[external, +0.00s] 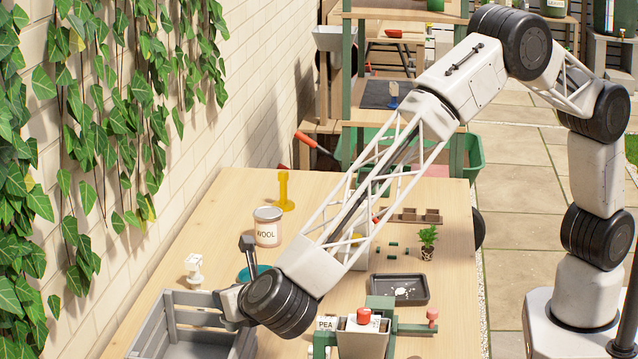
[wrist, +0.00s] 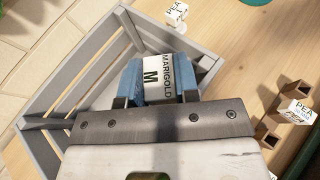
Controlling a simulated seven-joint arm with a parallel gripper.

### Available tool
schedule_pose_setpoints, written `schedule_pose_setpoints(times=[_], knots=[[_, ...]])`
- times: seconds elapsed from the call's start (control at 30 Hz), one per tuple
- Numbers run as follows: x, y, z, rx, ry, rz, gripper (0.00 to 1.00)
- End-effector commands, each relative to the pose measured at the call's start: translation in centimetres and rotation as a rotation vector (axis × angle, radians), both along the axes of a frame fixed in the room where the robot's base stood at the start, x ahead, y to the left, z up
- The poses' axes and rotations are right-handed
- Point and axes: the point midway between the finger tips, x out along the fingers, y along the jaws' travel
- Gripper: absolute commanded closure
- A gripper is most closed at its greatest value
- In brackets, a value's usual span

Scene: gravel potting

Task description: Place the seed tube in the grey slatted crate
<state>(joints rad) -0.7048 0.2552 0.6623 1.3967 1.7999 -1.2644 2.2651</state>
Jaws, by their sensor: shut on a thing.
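The tube is not clearly visible there.
A white tag block (external: 194,270) stands just behind the crate, and a teal bowl (external: 262,270) is behind my wrist. A WOOL tin (external: 267,230) and a yellow stand (external: 285,190) are farther back. A black tray (external: 398,290) and a seedling (external: 428,238) are to the right.

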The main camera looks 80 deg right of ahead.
Motion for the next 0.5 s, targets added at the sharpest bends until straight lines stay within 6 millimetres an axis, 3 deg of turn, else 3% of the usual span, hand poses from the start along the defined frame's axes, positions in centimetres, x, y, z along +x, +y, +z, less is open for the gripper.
schedule_pose_setpoints(times=[0.5], knots=[[0.01, 0.01, -0.7, 0.0, 0.0, 0.0, 0.98]])
